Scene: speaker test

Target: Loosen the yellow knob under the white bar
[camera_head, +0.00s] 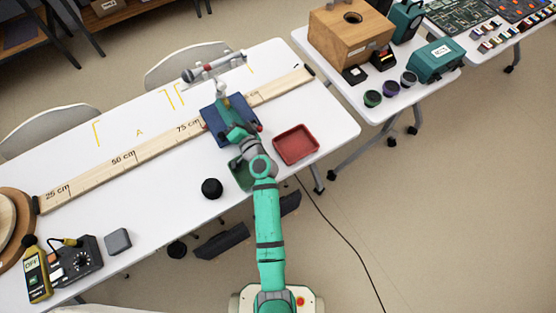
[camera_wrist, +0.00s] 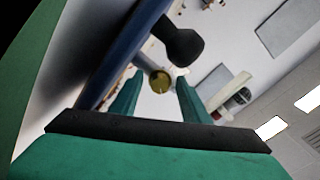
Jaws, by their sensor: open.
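The yellow knob (camera_wrist: 160,82) shows end-on in the wrist view, small and round, between and beyond my fingertips; I cannot tell the exact gap. My gripper (camera_wrist: 158,84) is open, one green finger on each side of the knob in that view, with nothing held. In the head view my gripper (camera_head: 227,112) is over the blue base, low at the near side of the stand. The white bar (camera_head: 213,66) lies across the top of the stand there, with a red band. My arm and the stand hide the knob in the head view.
The blue base (camera_head: 215,113) stands on the white table by a long wooden ruler (camera_head: 150,147). A red tray (camera_head: 296,145) and a green tray (camera_head: 240,175) are close to my arm. A dark rounded part (camera_wrist: 182,42) and a blue part (camera_wrist: 122,55) crowd the fingers above.

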